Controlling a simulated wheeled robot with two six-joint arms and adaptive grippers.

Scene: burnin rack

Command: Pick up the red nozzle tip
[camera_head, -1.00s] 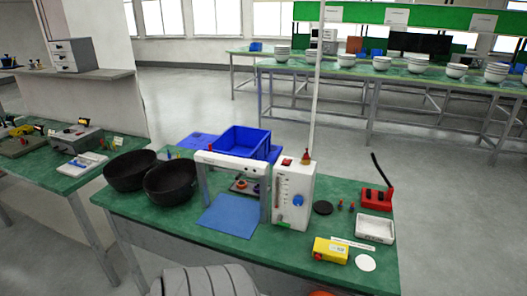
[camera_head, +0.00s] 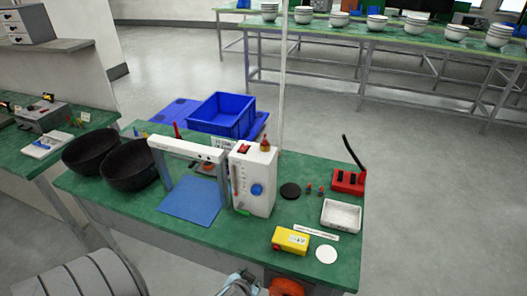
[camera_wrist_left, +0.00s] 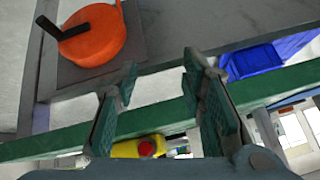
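Two small dark pieces with red tops stand on the green bench; the left one (camera_head: 308,188) and the right one (camera_head: 321,189) are between a black disc and a red stand. They are too small to tell which is the red nozzle tip. A red-orange piece (camera_head: 265,145) also sits on top of the white box. My left gripper (camera_wrist_left: 160,105) is open and empty in the left wrist view, near the bench's front edge. In the head view only part of it shows at the bottom edge. My right gripper is out of view.
On the bench (camera_head: 130,205) are two black bowls, a white frame over a blue mat (camera_head: 190,200), a white box (camera_head: 254,180), a white tray (camera_head: 341,216) and a yellow box (camera_head: 290,240). An orange disc with a black handle (camera_wrist_left: 95,35) is at the bench front.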

